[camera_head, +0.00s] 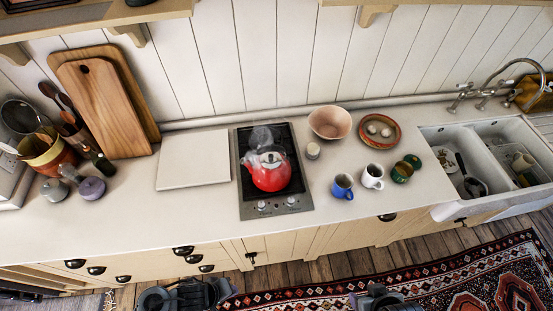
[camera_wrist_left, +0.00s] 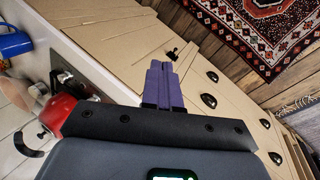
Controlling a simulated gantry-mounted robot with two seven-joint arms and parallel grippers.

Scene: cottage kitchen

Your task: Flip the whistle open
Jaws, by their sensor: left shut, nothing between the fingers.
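A red kettle (camera_head: 270,178) stands on the black cooktop (camera_head: 242,187), with a pale, steam-like haze above it. Its short spout (camera_head: 251,160) points left; the whistle on it is too small to tell open from shut. In the left wrist view the kettle (camera_wrist_left: 55,115) shows at the left, partly hidden behind my wrist. My left gripper (camera_wrist_left: 163,82) has purple fingers, closed together and empty, in front of the cabinet fronts and apart from the kettle.
A white board (camera_head: 193,158) lies left of the cooktop. A small jar (camera_head: 313,150), pink bowl (camera_head: 330,122), blue mug (camera_head: 342,187) and white mug (camera_head: 372,177) stand to the right. A sink (camera_head: 445,205) is at the far right. The front counter strip is clear.

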